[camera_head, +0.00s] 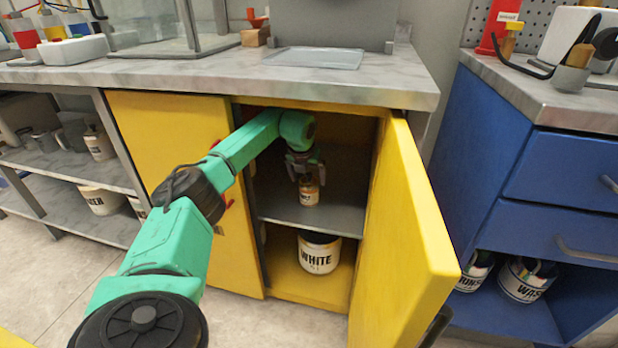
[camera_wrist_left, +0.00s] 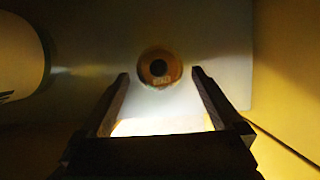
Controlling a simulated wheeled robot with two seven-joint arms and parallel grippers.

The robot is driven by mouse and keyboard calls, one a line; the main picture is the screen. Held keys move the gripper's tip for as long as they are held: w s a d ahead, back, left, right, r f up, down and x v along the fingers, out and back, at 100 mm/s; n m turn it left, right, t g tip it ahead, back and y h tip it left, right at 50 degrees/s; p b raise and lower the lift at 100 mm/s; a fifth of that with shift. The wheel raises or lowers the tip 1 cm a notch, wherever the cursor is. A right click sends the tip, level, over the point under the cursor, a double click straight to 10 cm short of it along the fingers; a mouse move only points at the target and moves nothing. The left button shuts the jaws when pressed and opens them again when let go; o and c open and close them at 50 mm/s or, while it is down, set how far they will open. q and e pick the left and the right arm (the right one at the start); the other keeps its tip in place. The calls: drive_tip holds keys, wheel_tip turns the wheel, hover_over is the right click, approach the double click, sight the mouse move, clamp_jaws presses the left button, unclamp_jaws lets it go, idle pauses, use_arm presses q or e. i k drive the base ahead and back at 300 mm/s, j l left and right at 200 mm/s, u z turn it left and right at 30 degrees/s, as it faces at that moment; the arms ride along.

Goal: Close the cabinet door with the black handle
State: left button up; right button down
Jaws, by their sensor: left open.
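The yellow cabinet door with the black handle (camera_head: 402,240) stands wide open on the right side of the cabinet. Its black handle (camera_head: 437,326) shows only partly, on the outer face near the bottom edge of the picture. My left arm reaches into the open cabinet. My left gripper (camera_head: 306,174) is open and points down over a small labelled bottle (camera_head: 309,192) on the grey shelf (camera_head: 325,216). In the left wrist view the bottle (camera_wrist_left: 160,68) appears between the spread fingertips (camera_wrist_left: 160,74), with gaps on both sides. My right gripper is not in view.
A white bucket (camera_head: 320,254) labelled WHITE stands on the cabinet floor below the shelf. The left yellow door (camera_head: 165,140) is shut. A blue drawer cabinet (camera_head: 570,165) stands right of the open door. The marble worktop (camera_head: 230,80) overhangs the cabinet.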

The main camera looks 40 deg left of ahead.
sight(408, 267)
drive_tip(key=k+l, duration=1.1)
drive_tip(key=k, duration=0.2)
